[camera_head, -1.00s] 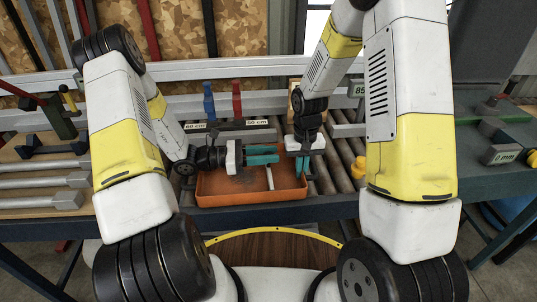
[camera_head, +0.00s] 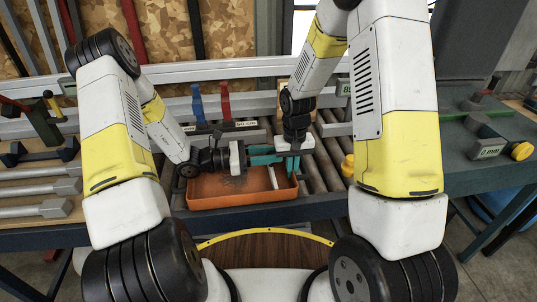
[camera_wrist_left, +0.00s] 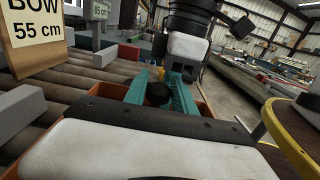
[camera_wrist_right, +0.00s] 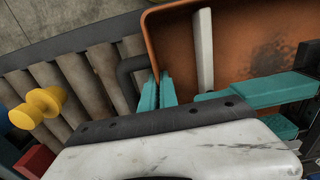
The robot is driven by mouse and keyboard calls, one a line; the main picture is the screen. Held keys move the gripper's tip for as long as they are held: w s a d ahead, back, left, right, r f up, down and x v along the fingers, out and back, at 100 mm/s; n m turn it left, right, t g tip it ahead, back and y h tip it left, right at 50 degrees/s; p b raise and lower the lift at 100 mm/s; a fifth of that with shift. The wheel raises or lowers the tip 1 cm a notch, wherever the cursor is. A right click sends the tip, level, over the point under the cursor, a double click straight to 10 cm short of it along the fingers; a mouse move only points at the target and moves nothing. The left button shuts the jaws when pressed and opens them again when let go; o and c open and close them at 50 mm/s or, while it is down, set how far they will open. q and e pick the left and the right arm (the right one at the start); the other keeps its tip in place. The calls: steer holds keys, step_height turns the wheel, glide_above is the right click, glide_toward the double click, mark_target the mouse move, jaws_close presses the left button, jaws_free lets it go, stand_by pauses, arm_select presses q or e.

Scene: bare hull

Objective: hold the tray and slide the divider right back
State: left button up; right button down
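The orange tray (camera_head: 240,198) lies on the rollers. A pale, thin divider (camera_head: 272,178) stands across its inside, toward the right end; it also shows in the right wrist view (camera_wrist_right: 204,45). My left gripper (camera_head: 270,154) reaches in from the left over the divider's far end. In the left wrist view its teal fingers (camera_wrist_left: 159,90) close on both sides of a round black knob (camera_wrist_left: 158,95), seemingly the divider's. My right gripper (camera_head: 292,165) points down at the tray's right wall, and its fingers (camera_wrist_right: 158,92) are shut on that wall. The exact contacts are partly hidden.
A blue clamp (camera_head: 198,103) and a red one (camera_head: 225,100) stand behind the tray. Bare rollers (camera_head: 328,160) lie to its right, with a yellow knob (camera_head: 347,165) beyond. A wooden BOW 55 cm sign (camera_wrist_left: 35,25) is close to my left wrist.

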arm_select(q)
steer(key=o, duration=0.3)
steer(key=shift+a, duration=0.1)
steer(key=a, duration=0.4)
steer(key=s+a, duration=0.1)
steer(key=a, duration=0.2)
steer(key=s+a, duration=0.1)
steer(key=a, duration=0.3)
steer(key=shift+a, duration=0.35)
steer(key=shift+w+a, duration=0.15)
steer(key=shift+a, duration=0.05)
steer(key=c, duration=0.5)
steer(key=w+a+m+g+y, duration=0.1)
steer(key=a, duration=0.1)
steer(key=w+a+r+g+y, duration=0.1)
steer(key=a, duration=0.1)
steer(key=a+r+m+g+y, duration=0.1)
steer(key=a, duration=0.1)
steer(key=shift+w+r+m+g, duration=0.2)
steer(key=shift+w+m+g, duration=0.1)
steer(key=shift+w, duration=0.1)
jaws_close()
steer(key=x, duration=1.3)
steer(key=shift+d+r, duration=0.35)
